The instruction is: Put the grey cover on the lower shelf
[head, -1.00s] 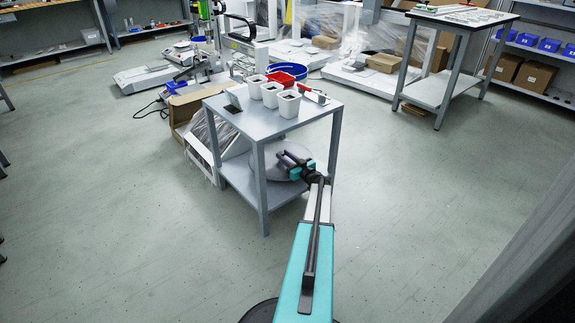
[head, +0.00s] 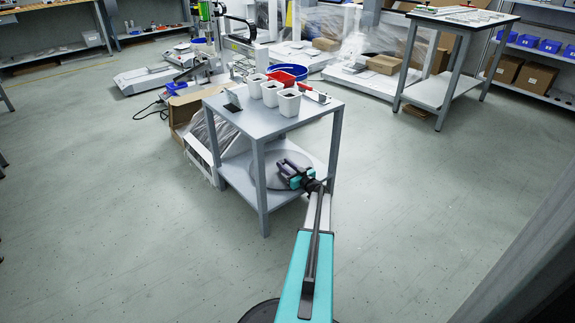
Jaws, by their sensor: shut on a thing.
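The grey cover (head: 266,172) is a flat round disc at the lower shelf (head: 237,173) of the small grey table, partly hidden by a table leg and by my gripper. My gripper (head: 292,171) is shut on the near right part of the cover, between the table's legs and below its top. The cover looks roughly level and low over the shelf. I cannot tell whether it touches the shelf.
The front table leg (head: 261,190) stands close left of my gripper. A cardboard box (head: 186,108) leans behind. The floor in front is clear.

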